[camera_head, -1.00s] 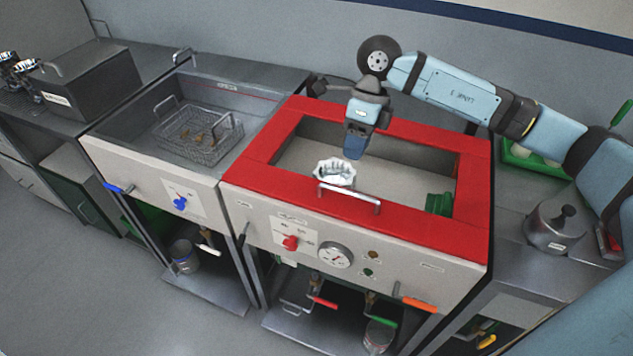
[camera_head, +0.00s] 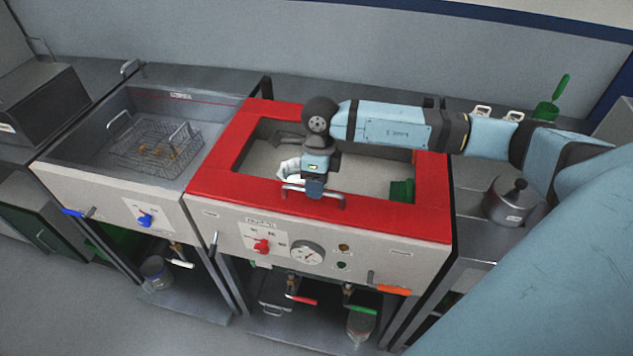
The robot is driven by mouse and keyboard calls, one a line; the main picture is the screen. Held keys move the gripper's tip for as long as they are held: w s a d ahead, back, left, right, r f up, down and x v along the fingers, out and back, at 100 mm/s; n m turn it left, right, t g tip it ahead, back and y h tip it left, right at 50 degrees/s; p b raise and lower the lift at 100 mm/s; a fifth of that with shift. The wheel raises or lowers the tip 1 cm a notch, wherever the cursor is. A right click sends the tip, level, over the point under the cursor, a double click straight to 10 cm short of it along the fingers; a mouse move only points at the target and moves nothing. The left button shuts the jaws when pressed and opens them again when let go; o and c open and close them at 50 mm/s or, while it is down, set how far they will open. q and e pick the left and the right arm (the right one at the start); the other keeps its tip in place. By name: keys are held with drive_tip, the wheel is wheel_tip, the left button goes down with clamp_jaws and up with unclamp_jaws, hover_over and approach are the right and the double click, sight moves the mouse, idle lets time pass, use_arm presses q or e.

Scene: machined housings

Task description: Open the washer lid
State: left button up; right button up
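The washer (camera_head: 232,228) is a pale box with a red-framed lid (camera_head: 385,213) lying flat on top. The lid has a large clear or open middle, and a grey basin shows within the frame. A metal bar handle (camera_head: 337,201) runs along the lid's front edge. My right gripper (camera_head: 313,192) points down at this handle, overlapping its middle. Its fingers are hidden or too small to tell whether they hold the bar. A white ring-shaped part (camera_head: 289,170) and a green part (camera_head: 402,190) show inside the frame. My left gripper is not in view.
Left of the washer is a sink with a wire basket (camera_head: 150,150). A steel pot with a black knob (camera_head: 507,202) stands on the right counter. The washer front carries a red knob (camera_head: 262,246), a dial (camera_head: 306,253) and an orange lever (camera_head: 390,286).

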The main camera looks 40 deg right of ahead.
drive_tip(key=shift+f, duration=0.3)
